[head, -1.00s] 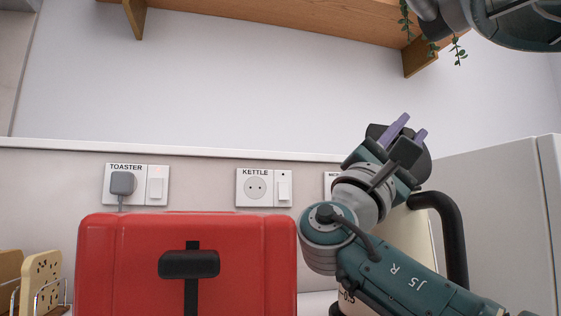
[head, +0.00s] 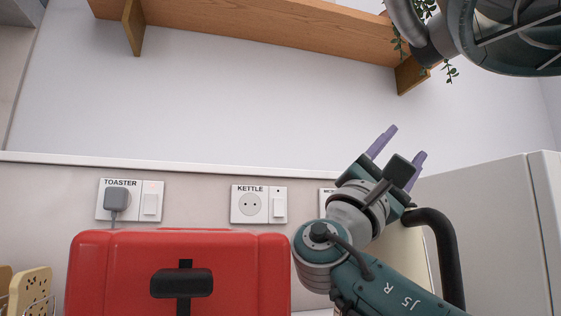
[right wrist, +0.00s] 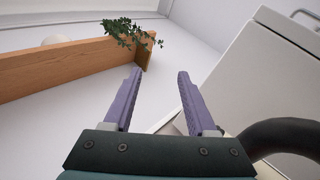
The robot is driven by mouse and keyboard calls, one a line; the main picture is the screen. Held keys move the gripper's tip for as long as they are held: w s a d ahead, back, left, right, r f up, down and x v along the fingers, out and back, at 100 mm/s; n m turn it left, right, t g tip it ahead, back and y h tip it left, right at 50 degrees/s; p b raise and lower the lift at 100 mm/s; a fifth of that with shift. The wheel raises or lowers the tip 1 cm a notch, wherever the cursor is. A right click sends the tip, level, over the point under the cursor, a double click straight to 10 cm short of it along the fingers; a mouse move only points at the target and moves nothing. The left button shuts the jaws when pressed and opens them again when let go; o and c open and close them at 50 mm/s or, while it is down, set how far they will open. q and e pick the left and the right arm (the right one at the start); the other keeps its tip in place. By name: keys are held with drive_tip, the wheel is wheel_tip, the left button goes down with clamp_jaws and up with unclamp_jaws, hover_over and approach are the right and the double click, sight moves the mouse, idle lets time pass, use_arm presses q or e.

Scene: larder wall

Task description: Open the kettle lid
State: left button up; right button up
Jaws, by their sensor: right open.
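The kettle is mostly hidden behind my right arm in the head view. A strip of its cream body (head: 414,250) and its thick black handle (head: 449,255) show to the right of the arm. The handle also shows at the lower right of the right wrist view (right wrist: 287,134). I cannot make out the lid in either view. My right gripper (head: 404,148) is open and empty, its two purple fingers pointing up and right above the kettle. In the right wrist view the fingers (right wrist: 158,92) are apart with only wall between them. My left gripper is not in view.
A red toaster-like box (head: 225,265) stands left of the arm. Behind are labelled sockets, the kettle one (head: 251,204) empty. A wooden shelf (head: 270,27) with a trailing plant (head: 428,62) hangs above. A white cabinet (head: 490,225) stands close on the right.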

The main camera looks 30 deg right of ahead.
wheel_tip(320, 180, up, 20)
drive_tip(key=p, duration=0.3)
idle(0.5)
